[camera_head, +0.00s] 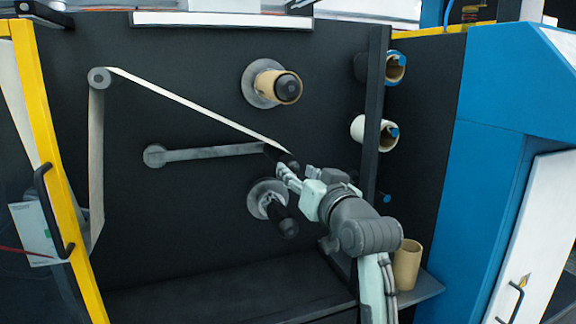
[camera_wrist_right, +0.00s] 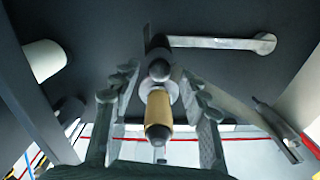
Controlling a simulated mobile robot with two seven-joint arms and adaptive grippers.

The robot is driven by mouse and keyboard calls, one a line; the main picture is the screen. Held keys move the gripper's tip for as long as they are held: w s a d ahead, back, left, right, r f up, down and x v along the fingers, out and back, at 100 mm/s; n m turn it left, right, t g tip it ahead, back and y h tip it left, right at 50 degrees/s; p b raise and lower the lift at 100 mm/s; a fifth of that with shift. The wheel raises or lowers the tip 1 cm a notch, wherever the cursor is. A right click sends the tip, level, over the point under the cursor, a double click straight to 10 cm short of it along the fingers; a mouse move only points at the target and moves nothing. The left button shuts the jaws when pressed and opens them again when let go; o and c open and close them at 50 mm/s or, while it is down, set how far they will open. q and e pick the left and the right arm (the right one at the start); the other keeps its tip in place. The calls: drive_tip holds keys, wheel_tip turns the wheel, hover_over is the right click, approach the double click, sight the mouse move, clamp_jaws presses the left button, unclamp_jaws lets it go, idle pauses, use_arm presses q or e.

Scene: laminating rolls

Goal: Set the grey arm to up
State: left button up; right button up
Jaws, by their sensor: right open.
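The grey arm (camera_head: 208,153) is a flat bar on the dark panel. It lies close to horizontal, running right from its round pivot (camera_head: 154,156) toward my right gripper. My right gripper (camera_head: 287,172) is at the bar's free right end and hides part of it. In the wrist view the grey arm (camera_wrist_right: 215,42) runs to a dark round-ended roller (camera_wrist_right: 159,71). The open fingers (camera_wrist_right: 160,105) stand on either side of the view's middle, with the roller seen between their tips. Whether they touch it I cannot tell. My left gripper is not in view.
A pale web strip (camera_head: 190,105) runs from a guide roller (camera_head: 99,78) down to the bar's free end. A cardboard core (camera_head: 270,85) sits above my gripper, and a black spindle (camera_head: 283,217) below. A dark post (camera_head: 375,110) stands right; a loose core (camera_head: 407,264) stands on the ledge.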

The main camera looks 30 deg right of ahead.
sight(290, 165)
drive_tip(key=shift+x, duration=2.65)
clamp_jaws()
